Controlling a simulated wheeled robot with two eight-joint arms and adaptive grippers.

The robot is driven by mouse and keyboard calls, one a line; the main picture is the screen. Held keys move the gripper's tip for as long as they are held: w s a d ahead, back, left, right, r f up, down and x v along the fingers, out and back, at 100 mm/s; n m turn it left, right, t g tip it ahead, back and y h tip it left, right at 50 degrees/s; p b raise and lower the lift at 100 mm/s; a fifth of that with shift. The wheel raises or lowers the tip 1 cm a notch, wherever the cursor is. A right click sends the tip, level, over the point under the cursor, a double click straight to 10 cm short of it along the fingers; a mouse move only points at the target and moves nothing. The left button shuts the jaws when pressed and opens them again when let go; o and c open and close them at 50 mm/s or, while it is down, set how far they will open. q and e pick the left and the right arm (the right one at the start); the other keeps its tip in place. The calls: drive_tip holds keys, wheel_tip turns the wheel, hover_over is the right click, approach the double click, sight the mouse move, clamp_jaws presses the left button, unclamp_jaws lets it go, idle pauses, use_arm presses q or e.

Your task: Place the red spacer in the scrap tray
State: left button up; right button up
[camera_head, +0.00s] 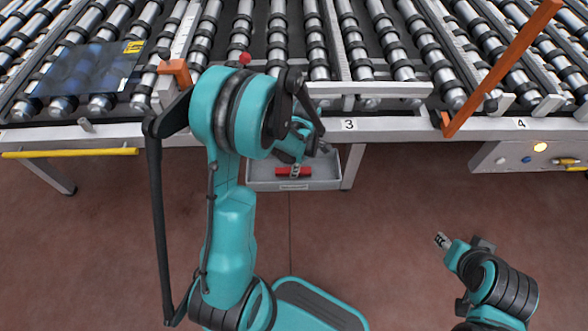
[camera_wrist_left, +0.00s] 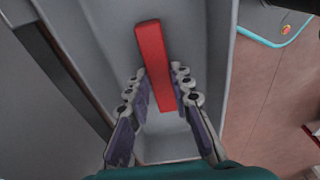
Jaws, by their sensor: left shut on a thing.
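The red spacer (camera_head: 284,172) is a short red bar over the grey scrap tray (camera_head: 258,184), which hangs under the conveyor's front rail. My left gripper (camera_head: 295,172) reaches down to the tray and is shut on the spacer. In the left wrist view the spacer (camera_wrist_left: 152,55) lies lengthwise between the two fingers (camera_wrist_left: 157,84), inside the outline of the tray walls (camera_wrist_left: 218,60). I cannot tell whether it touches the tray floor. My right gripper (camera_head: 442,240) hangs over open floor at the lower right, apart from everything; its small fingers are unclear.
A roller conveyor (camera_head: 362,125) spans the back, with number labels on its rail. A dark glass sheet (camera_head: 88,72) lies on the rollers at the left. An orange bar (camera_head: 500,70) slants across the right. A control panel (camera_head: 530,156) sits under the rail. The brown floor is clear.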

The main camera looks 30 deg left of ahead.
use_arm(q)
drive_tip(key=shift+r, duration=0.1)
drive_tip(key=o, duration=0.5)
drive_tip(key=shift+f, duration=0.2)
drive_tip(key=o, duration=0.4)
drive_tip(key=shift+o, duration=0.2)
drive_tip(key=shift+r, duration=0.2)
